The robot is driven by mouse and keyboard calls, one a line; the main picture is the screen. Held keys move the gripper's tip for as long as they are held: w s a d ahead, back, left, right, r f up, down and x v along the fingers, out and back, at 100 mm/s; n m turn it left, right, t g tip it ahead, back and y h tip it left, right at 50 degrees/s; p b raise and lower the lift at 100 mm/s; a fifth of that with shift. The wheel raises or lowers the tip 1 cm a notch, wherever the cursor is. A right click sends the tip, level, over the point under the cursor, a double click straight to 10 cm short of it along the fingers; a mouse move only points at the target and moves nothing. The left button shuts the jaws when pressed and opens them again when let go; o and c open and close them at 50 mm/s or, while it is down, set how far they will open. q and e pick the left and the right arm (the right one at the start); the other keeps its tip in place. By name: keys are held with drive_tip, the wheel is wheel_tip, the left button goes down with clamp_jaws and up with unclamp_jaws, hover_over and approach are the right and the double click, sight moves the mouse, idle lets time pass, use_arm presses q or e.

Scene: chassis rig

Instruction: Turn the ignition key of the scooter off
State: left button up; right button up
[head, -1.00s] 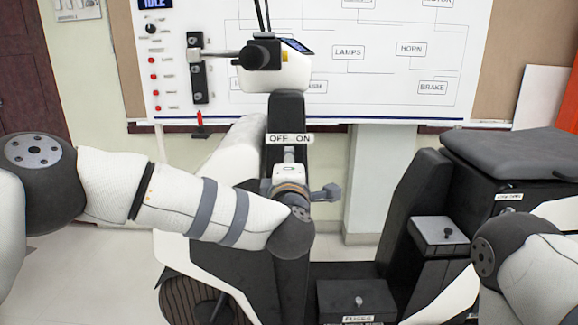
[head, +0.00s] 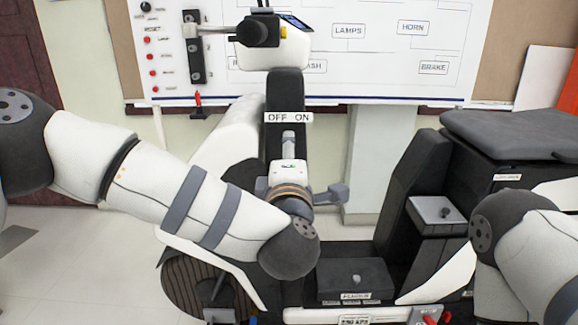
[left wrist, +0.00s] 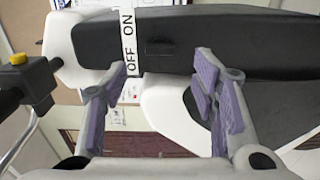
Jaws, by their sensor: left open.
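The scooter's black front column (head: 284,90) carries a white OFF ON label (head: 289,118), which also shows in the left wrist view (left wrist: 129,42). In the left wrist view, a small dark raised piece (left wrist: 160,47) sits on the column beside ON. It looks like the ignition key or its lock, but its turn position is unclear. My left gripper (head: 289,140) is just below the label in the head view and hides the column there. In the left wrist view the left gripper (left wrist: 160,103) is open, with purple-padded fingers wide apart and nothing between them. My right gripper is out of view.
The handlebar grip (head: 258,32) is above the label. A board with labelled boxes (head: 385,50) stands behind. The scooter seat (head: 515,135) is at the right, and a black box (head: 352,278) is low in the middle. Clear floor lies at the left.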

use_arm(q)
drive_tip(key=s, duration=0.5)
drive_tip(key=shift+f, duration=0.1)
drive_tip(key=s+a+f+m+g+h, duration=0.25)
drive_tip(key=s+f+m+g, duration=0.35)
drive_tip(key=f, duration=0.9)
drive_tip(key=s+a+f+m+g+h, duration=0.1)
drive_tip(key=s+a+f+m+g, duration=0.2)
drive_tip(key=s+f+m, duration=0.75)
drive_tip(key=s+a+f+g+y, duration=0.1)
drive_tip(key=s+a+f+g, duration=0.2)
drive_tip(key=s, duration=0.4)
drive_tip(key=s+a+f+m+g+y, duration=0.1)
drive_tip(key=s+a+f+g, duration=0.3)
drive_tip(key=s+a, duration=0.4)
drive_tip(key=s+a+f+g+y, duration=0.1)
drive_tip(key=s+a+f+g, duration=0.2)
drive_tip(key=s+a+f, duration=0.2)
drive_tip(key=s+f, duration=0.1)
drive_tip(key=s, duration=0.2)
drive_tip(key=shift+s+a, duration=0.25)
drive_tip(key=shift+a, duration=0.1)
drive_tip(key=shift+w+f+y, duration=0.1)
drive_tip(key=shift+y, duration=0.15)
